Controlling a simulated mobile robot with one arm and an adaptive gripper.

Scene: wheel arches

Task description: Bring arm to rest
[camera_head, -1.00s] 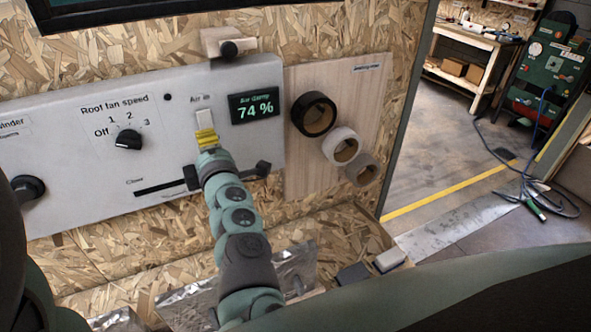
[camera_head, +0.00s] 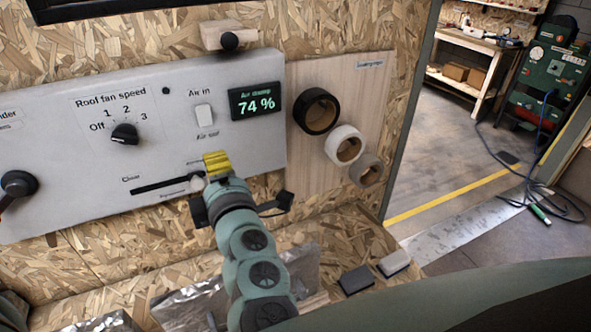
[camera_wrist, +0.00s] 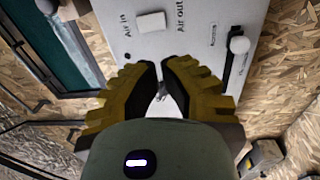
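My gripper (camera_head: 217,163) is in front of the lower part of the grey control panel (camera_head: 70,150), below the air switch. In the wrist view its two yellow fingers (camera_wrist: 161,68) meet almost tip to tip, with only a narrow gap and nothing held between them. The white rocker switch (camera_head: 204,115) between "Air in" and "Air out" is in front of and above the fingers, apart from them. It also shows in the wrist view (camera_wrist: 151,22). My arm reaches up from the bottom of the head view.
The slider slot (camera_head: 160,187) lies left of my gripper. A fan knob (camera_head: 125,134), a display (camera_head: 255,101) reading 74 % and a wooden block with a black knob (camera_head: 229,41) surround it. Tape rolls (camera_head: 316,111) hang at right. Two small blocks (camera_head: 394,263) lie on the ledge below.

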